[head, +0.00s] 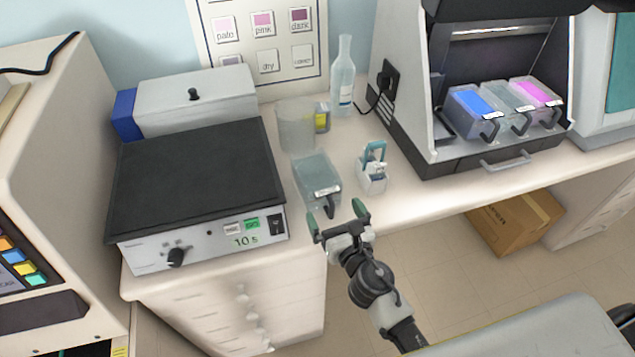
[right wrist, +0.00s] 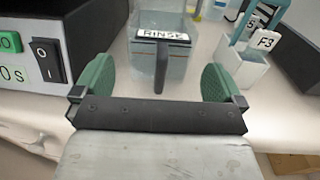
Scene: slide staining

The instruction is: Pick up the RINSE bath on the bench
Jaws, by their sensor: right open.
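The RINSE bath (head: 315,175) is a clear, rectangular container with a dark handle at its front, standing on the bench beside the hotplate-like box. In the right wrist view the bath (right wrist: 160,62) shows its RINSE label, with the dark handle hanging below it between my fingers. My right gripper (head: 338,219) is open, with green finger pads, just in front of the bath at the bench edge. In the right wrist view the gripper (right wrist: 160,85) has one pad on each side of the handle, and nothing is held. My left gripper is not in view.
A black-topped box with a knob (head: 195,185) stands close left of the bath. A small white holder (head: 372,180) stands close right. A clear beaker (head: 296,128) and a bottle (head: 343,75) are behind. Blue and pink baths (head: 471,112) sit in the hood.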

